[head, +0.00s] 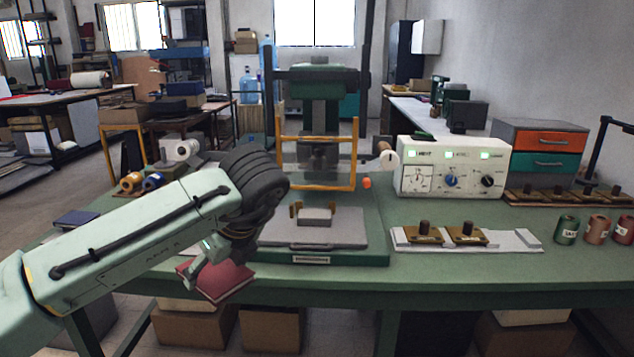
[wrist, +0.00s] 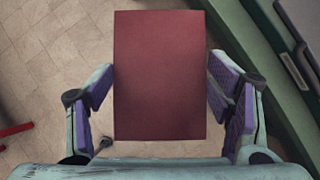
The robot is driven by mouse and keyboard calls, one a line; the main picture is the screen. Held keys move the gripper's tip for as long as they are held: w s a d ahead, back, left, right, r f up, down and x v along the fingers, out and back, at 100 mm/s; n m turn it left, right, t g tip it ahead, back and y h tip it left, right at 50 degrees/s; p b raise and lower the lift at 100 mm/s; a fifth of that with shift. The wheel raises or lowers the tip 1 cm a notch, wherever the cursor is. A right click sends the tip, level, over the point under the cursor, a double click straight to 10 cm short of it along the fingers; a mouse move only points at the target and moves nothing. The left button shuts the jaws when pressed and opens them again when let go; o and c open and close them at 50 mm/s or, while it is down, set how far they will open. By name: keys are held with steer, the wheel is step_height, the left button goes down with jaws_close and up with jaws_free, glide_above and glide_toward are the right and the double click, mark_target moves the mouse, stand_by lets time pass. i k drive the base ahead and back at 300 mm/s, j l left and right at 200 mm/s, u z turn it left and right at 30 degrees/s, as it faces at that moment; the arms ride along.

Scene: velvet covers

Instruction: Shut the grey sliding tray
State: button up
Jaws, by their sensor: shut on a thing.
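The grey sliding tray (head: 350,235) lies flat in the green base of the press, out in front of the press frame. A dark bar handle runs along its front edge. My gripper (head: 206,277) is shut on a dark red cover or book (head: 222,282), held just off the bench's front edge, left of and nearer than the tray. In the wrist view the red cover (wrist: 160,75) lies between the purple finger pads, and part of the tray (wrist: 305,30) shows at the top right.
The press (head: 320,95) has a yellow-framed clear guard (head: 318,165), raised above the tray. A white control box (head: 452,168) stands to the right. A white rack (head: 500,240) with brass stamps lies right of the press. Spools stand at far right. My arm covers the bench's left part.

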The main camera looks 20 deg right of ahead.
mark_target(323, 229)
steer(key=i+l+u, duration=0.1)
steer(key=l, duration=0.3)
steer(key=i+l+u, duration=0.15)
steer(key=l, duration=0.25)
steer(key=i+l+u, duration=0.1)
steer(key=l, duration=0.3)
steer(key=i+l+u, duration=0.1)
steer(key=l, duration=0.35)
steer(key=i+l+u, duration=0.15)
steer(key=l, duration=0.25)
steer(key=l+u, duration=0.35)
steer(key=l, duration=0.7)
steer(key=k+l, duration=0.1)
steer(key=l, duration=0.25)
steer(key=k+l+u, duration=0.15)
steer(key=l, duration=0.5)
steer(key=i+j, duration=0.2)
steer(key=i+u, duration=0.05)
steer(key=i, duration=0.05)
